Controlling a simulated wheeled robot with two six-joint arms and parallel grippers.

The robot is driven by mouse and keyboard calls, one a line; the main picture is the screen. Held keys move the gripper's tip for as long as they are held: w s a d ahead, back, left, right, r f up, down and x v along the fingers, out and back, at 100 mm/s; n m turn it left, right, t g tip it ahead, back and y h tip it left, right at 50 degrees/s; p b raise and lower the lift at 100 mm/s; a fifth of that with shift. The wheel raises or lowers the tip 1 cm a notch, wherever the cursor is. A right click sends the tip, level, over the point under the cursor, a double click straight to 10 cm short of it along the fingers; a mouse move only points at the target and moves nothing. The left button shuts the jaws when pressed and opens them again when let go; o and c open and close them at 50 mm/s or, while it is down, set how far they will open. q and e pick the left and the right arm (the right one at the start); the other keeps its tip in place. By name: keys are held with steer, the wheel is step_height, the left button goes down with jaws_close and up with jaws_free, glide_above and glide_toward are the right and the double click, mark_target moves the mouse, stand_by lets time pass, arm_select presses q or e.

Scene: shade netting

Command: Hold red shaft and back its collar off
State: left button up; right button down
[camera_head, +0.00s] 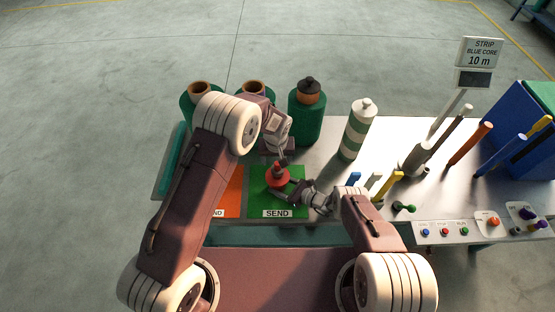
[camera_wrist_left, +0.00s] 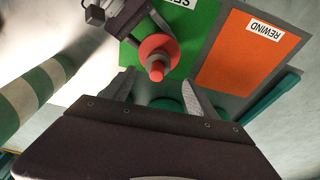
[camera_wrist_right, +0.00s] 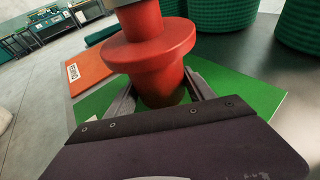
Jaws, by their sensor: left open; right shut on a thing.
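A red shaft (camera_head: 278,183) with a wide round flange stands over the green SEND pad (camera_head: 258,204). My right gripper (camera_wrist_right: 160,92) is shut on the shaft just below the flange (camera_wrist_right: 148,50). In the left wrist view, a grey ring (camera_wrist_left: 157,59) sits around the shaft beyond the flange, and the red tip (camera_wrist_left: 157,75) sticks out of it. I cannot tell if this ring is the collar. My left gripper (camera_wrist_left: 160,84) is open above the shaft, its fingers either side of the tip and not visibly touching it. In the head view this left gripper (camera_head: 284,158) partly hides the shaft's top.
An orange REWIND pad (camera_wrist_left: 248,55) lies beside the green one. Several green spools (camera_head: 307,118) line the back left. A green-and-white striped bottle (camera_head: 356,132) stands right of them. Coloured rods (camera_head: 468,144), a button panel (camera_head: 444,231) and a blue box (camera_head: 520,120) fill the right side.

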mark_target(278, 169)
arm_select(q)
steer(key=shift+s+d, duration=0.1)
steer(key=shift+d, duration=0.15)
steer(key=f, duration=0.3)
steer(key=w+f, duration=0.1)
steer(key=f, duration=0.2)
steer(key=w+f, duration=0.1)
steer(key=f, duration=0.2)
steer(key=shift+r, duration=0.1)
jaws_close()
steer(key=n, duration=0.4)
steer(key=shift+n+y, duration=0.3)
steer(key=shift+y, duration=0.1)
steer(key=n, duration=0.3)
steer(key=shift+n+y, duration=0.4)
steer(key=n+g, duration=0.1)
steer(key=n, duration=0.3)
steer(key=n+g, duration=0.1)
steer(key=n, duration=0.3)
steer(key=shift+n+y, duration=0.3)
